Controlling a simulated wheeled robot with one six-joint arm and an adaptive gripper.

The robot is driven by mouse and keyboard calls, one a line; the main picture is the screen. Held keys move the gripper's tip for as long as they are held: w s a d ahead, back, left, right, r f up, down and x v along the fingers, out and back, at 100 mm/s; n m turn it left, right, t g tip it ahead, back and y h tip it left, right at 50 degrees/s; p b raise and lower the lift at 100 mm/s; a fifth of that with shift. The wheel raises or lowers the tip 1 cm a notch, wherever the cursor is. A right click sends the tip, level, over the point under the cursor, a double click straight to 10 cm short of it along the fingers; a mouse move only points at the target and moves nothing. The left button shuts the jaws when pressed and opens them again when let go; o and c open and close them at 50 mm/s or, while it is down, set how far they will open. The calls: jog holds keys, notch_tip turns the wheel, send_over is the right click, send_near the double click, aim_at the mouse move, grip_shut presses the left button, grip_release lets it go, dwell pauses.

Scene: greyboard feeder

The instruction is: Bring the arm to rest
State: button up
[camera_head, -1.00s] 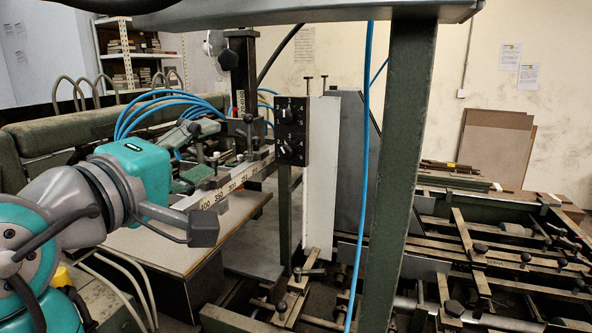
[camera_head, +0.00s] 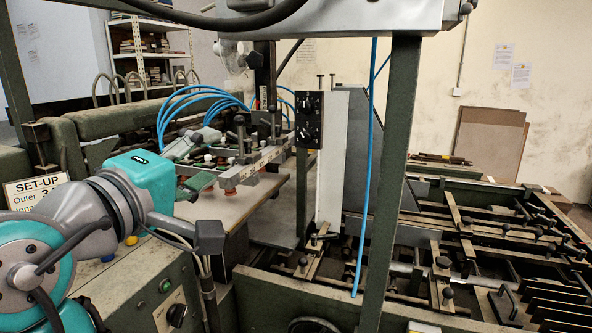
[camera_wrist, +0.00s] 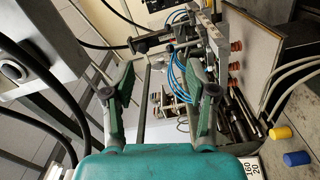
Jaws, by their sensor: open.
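My arm stretches in from the left edge of the head view, with its teal gripper body pointing right toward the feeder machine. My gripper (camera_head: 207,164) has two green fingers spread apart in front of the board-like machine bed (camera_head: 240,196). In the wrist view my gripper (camera_wrist: 158,82) is open, with nothing between the fingertips. Machine parts show behind the gap. Whether the fingers touch anything is unclear, but they appear clear of it.
A green upright post (camera_head: 390,170) and a blue hose (camera_head: 368,180) stand to the right. A set-up sign (camera_head: 35,190) and a green control cabinet (camera_head: 150,290) lie close around my arm. The wrist view shows a yellow knob (camera_wrist: 280,133), a blue knob (camera_wrist: 297,158) and open tiled floor (camera_wrist: 75,45).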

jog(key=w+d+f+n+t+y, duration=0.1)
jog(key=w+d+f+y, duration=0.15)
jog(key=f, duration=0.85)
jog(key=w+d+f+n+y, duration=0.1)
jog(key=w+d+f+n, duration=0.15)
jog(key=f, duration=0.95)
jog(key=s+d+f+g+y, duration=0.1)
jog(key=s+d+f+y, duration=0.3)
jog(key=f, duration=0.6)
jog(key=s+d+f+h, duration=0.1)
jog(key=s+d+f, duration=0.1)
jog(key=d+f, duration=0.6)
jog(key=s+d+f+m+g+y, duration=0.1)
jog(key=s+d+f+m, duration=0.25)
jog(key=s+f, duration=0.4)
jog(key=s+d+f+m+g+y, duration=0.15)
jog(key=s+d+f, duration=0.35)
jog(key=s, duration=0.6)
jog(key=s+d+r+m+h, duration=0.1)
jog(key=s+d+m, duration=0.1)
jog(key=s+m, duration=0.3)
jog(key=s+d+r+m+h, duration=0.2)
jog(key=s+d+m, duration=0.1)
jog(key=s, duration=1.1)
jog(key=shift+s+d+r+m, duration=0.2)
jog(key=shift+s+m, duration=0.1)
jog(key=shift+m, duration=0.55)
